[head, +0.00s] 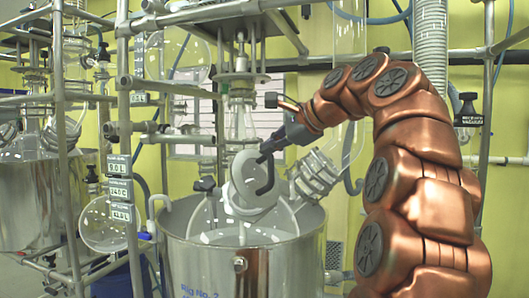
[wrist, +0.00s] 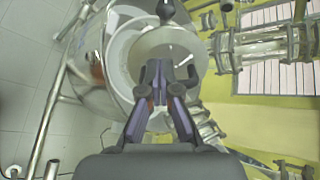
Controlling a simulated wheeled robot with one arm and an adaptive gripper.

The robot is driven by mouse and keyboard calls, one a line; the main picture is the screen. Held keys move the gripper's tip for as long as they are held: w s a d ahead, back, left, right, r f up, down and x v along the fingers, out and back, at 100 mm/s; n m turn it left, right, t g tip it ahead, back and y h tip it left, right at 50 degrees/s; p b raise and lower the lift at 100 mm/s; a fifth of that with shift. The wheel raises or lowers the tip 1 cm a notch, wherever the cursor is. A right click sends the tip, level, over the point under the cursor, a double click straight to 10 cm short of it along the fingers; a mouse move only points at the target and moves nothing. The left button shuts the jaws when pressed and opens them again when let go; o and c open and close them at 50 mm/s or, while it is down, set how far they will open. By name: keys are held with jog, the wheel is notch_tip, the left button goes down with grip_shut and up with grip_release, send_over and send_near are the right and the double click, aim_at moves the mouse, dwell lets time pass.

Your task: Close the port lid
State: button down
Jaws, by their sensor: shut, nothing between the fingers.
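A pale round lid (head: 240,182) stands tilted up above the open top of the steel vessel (head: 245,262) in the head view. A dark curved handle (head: 266,182) shows in front of it. In the wrist view a pale round disc (wrist: 168,38), which looks like the lid, lies just beyond my fingertips. My gripper (head: 268,152) is shut and empty, at the upper right of the lid; it also shows in the wrist view (wrist: 157,72). I cannot tell whether the fingers touch the lid. My fingers hide part of the disc in the wrist view.
A glass coil (head: 317,176) stands close to the right of the lid. A glass column (head: 240,112) rises behind it. Metal frame poles (head: 128,150) and a round flask (head: 104,225) stand to the left. Bare floor (wrist: 28,75) shows at left in the wrist view.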

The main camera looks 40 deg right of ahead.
aim_at(233, 171)
jog(key=p+x, duration=0.1)
jog(key=x, duration=1.1)
jog(key=shift+w, duration=0.2)
jog(key=shift+w+a, duration=0.1)
